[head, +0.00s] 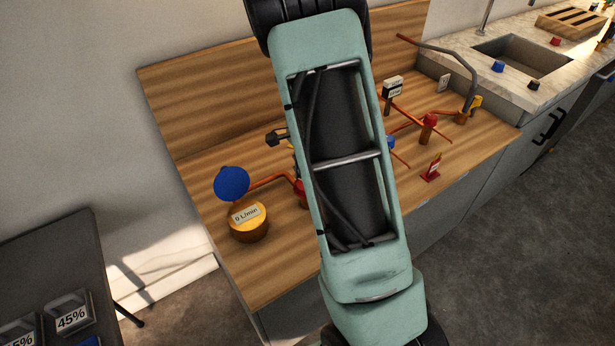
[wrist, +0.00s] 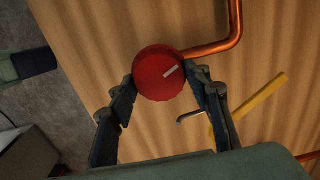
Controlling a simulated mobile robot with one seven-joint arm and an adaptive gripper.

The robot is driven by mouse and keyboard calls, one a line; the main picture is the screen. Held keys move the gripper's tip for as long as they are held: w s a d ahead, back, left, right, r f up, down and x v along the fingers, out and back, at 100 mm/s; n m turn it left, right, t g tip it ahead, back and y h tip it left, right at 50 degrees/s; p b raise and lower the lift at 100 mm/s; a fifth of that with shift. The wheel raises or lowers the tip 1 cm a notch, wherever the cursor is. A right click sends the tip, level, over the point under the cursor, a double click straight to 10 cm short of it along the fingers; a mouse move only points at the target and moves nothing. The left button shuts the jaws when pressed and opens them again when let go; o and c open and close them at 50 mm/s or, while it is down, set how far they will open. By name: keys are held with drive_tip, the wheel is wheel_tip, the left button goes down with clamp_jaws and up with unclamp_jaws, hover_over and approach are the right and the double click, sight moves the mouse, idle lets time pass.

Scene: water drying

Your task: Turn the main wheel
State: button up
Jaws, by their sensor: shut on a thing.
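A round red wheel (wrist: 156,76) with a short pale mark on its face is in the wrist view, beside a copper pipe. My gripper (wrist: 160,80) has its two fingers on opposite sides of this wheel, touching its rim. The wheel stays in place on its pipe over the wooden board. In the head view my green arm covers the middle of the board and hides the gripper's hold. A red part (head: 301,190) shows just left of the arm; I cannot tell if it is the same wheel.
A blue disc (head: 231,182) and a yellow-brown gauge reading 0 L/min (head: 247,223) stand at the board's left. Another red valve (head: 428,124) and copper pipes are right of my arm. A yellow bar (wrist: 257,103) lies right of the gripper. A sink (head: 520,56) is at back right.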

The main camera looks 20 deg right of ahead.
drive_tip(key=shift+m, duration=0.5)
drive_tip(key=o, duration=1.2)
drive_tip(key=shift+c, duration=0.2)
wheel_tip(320, 180, up, 12)
drive_tip(key=shift+d, duration=0.1)
